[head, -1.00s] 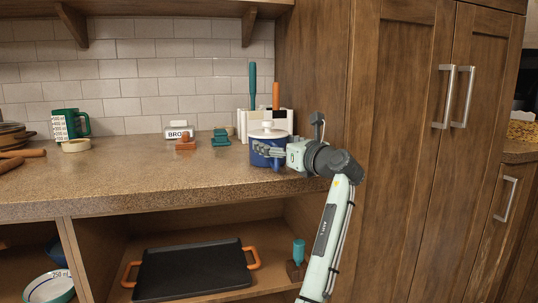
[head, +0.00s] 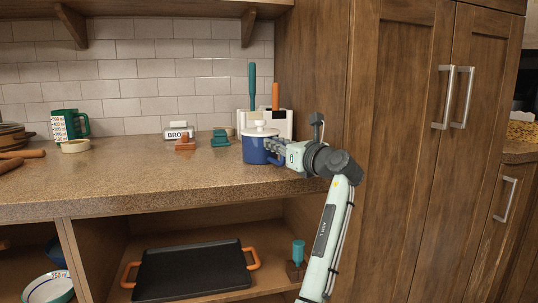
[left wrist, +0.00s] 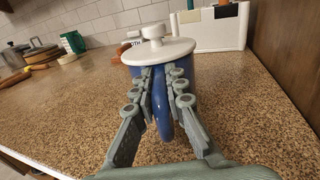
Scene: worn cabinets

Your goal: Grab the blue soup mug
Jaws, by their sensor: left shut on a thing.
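The blue soup mug (head: 255,151) stands on the counter near its right end, with a white knobbed lid on top. In the left wrist view the mug (left wrist: 205,82) is straight ahead, its blue handle (left wrist: 161,106) pointing toward me. My right gripper is not in view.
A white utensil holder (head: 281,123) stands close behind the mug, beside the tall wooden cabinet (head: 400,150). Teal and orange-brown items and a labelled box (head: 179,132) are to its left. The counter's front middle (head: 140,180) is clear.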

